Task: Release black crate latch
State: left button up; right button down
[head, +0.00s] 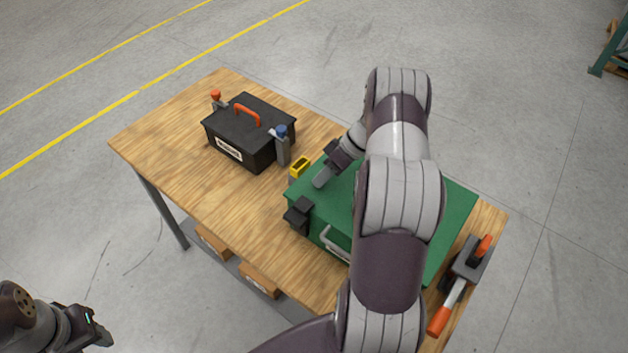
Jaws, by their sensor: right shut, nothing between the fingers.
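The black crate (240,129) with an orange handle and a white front label stands at the far left of the table in the head view. A grey latch with a blue top (282,143) stands upright at its right side. Another grey latch with an orange top (217,100) is at its left end, partly hidden. My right gripper (321,182) is shut and empty over the left part of a green case, right of and nearer than the black crate, apart from it. My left gripper (98,328) is low at the left, off the table; its fingers are unclear.
The green case (456,203) is largely covered by my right arm. It has a grey front handle (334,243) and a black corner block (299,215). A small yellow block (300,167) lies between crate and case. An orange-handled toggle clamp (466,268) is at the right. The table's left front (190,150) is clear.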

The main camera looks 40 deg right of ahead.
aim_at(314, 195)
jog(key=shift+s+a+r+p, duration=0.15)
jog(key=shift+s+a+p, duration=0.15)
jog(key=shift+a, duration=0.3)
jog(key=shift+s+a+r+p, duration=0.15)
jog(key=shift+a+p, duration=0.1)
jog(key=shift+a, duration=0.35)
jog(key=shift+s+a, duration=0.2)
jog(key=shift+a, duration=0.4)
pick_arm(q)
notch_tip(314, 195, up, 2)
jog(key=shift+r, duration=0.1)
pick_arm(e)
jog(key=shift+f, duration=0.15)
